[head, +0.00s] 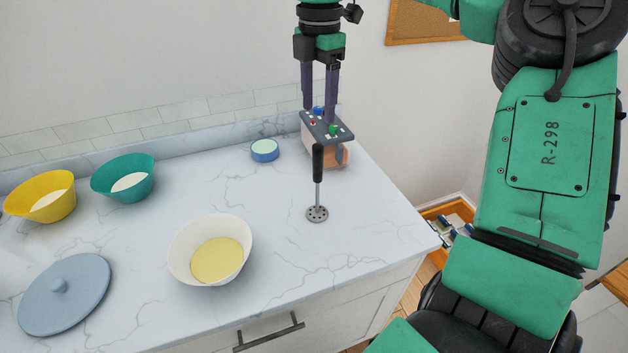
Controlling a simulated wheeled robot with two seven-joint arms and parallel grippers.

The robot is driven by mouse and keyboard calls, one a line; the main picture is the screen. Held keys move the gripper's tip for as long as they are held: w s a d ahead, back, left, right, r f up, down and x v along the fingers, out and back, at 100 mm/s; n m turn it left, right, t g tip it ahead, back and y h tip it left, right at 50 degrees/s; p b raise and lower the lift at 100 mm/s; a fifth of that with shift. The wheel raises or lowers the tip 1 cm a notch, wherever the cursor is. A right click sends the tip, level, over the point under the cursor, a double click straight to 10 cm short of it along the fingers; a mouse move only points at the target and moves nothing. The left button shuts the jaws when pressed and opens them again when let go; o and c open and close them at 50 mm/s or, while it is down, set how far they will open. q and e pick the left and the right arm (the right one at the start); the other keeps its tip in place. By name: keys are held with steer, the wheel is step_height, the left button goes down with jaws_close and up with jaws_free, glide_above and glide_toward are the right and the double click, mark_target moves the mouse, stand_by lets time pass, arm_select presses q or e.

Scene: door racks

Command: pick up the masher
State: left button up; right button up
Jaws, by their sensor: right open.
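The masher (318,179) stands upright on the white marble counter in the head view. It has a black handle at the top, a thin metal shaft and a round perforated metal head resting on the counter. My right gripper (319,107) points down above and behind it in the picture, with its two purple fingers apart. Nothing is held between the fingers. The fingertips overlap a small box (340,152) with coloured knobs behind the masher; I cannot tell the exact gap. My left gripper is not in view.
A white bowl with yellow contents (185,262) stands left of the masher. The counter's right edge (438,242) is near.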

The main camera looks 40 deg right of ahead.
mark_target(318, 145)
steer(key=f, duration=0.2)
steer(key=f+p, duration=0.1)
steer(key=f, duration=0.2)
steer(key=shift+d+f, duration=0.3)
steer(key=shift+f, duration=0.05)
steer(key=f+p, duration=0.3)
steer(key=f, duration=0.2)
steer(key=shift+a, duration=0.2)
steer(key=shift+d+f, duration=0.2)
steer(key=shift+f, duration=0.2)
steer(key=shift+w+a, duration=0.1)
steer(key=shift+a, duration=0.05)
jaws_close()
steer(key=shift+r, duration=0.1)
